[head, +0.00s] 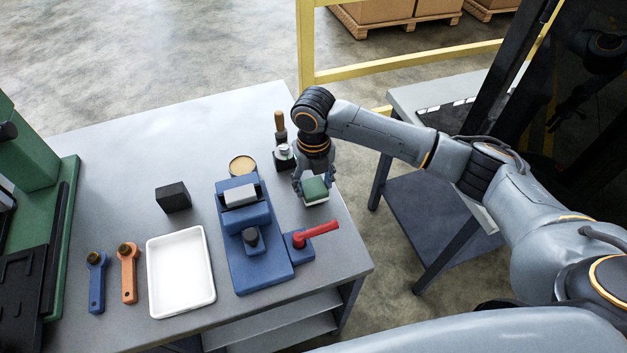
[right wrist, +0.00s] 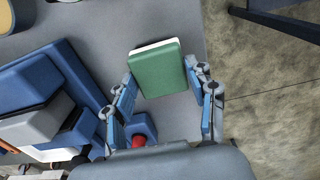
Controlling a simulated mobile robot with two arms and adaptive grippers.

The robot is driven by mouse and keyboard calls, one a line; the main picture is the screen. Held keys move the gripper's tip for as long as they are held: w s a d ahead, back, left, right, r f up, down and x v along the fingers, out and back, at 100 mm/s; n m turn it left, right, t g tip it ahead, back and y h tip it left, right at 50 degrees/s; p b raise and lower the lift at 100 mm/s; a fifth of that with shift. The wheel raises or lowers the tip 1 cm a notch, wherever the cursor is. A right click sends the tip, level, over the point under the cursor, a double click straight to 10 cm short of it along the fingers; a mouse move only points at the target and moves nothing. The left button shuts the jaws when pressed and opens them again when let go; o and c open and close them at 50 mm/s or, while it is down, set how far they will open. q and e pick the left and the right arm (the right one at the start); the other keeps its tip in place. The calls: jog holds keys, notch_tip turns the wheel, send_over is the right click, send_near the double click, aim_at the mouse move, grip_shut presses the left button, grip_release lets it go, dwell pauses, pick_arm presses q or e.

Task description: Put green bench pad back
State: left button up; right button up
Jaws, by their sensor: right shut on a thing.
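The green bench pad (head: 315,190) has a green top and a white lower layer. It is at the right part of the grey bench (head: 330,244), right of the blue fixture. My right gripper (head: 310,184) is shut on it from above. In the right wrist view the pad (right wrist: 158,68) sits between the two blue-padded fingers (right wrist: 166,100), near their tips. Whether the pad touches the bench or hangs just above it, I cannot tell. My left gripper is not in view.
The blue fixture (head: 255,262) with a red handle (head: 318,229) stands close left of the pad. A white tray (head: 181,272), a black block (head: 172,197), a blue tool (head: 96,286) and an orange tool (head: 128,277) lie further left. A wooden-handled stamp (head: 280,128) stands behind. The bench's right edge is near.

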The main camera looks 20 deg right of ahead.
aim_at(313, 186)
jog(key=shift+f, duration=0.4)
jog(key=shift+f, duration=0.1)
jog(key=o, duration=1)
jog(key=shift+r+b, duration=1.3)
jog(key=shift+r, duration=4.85)
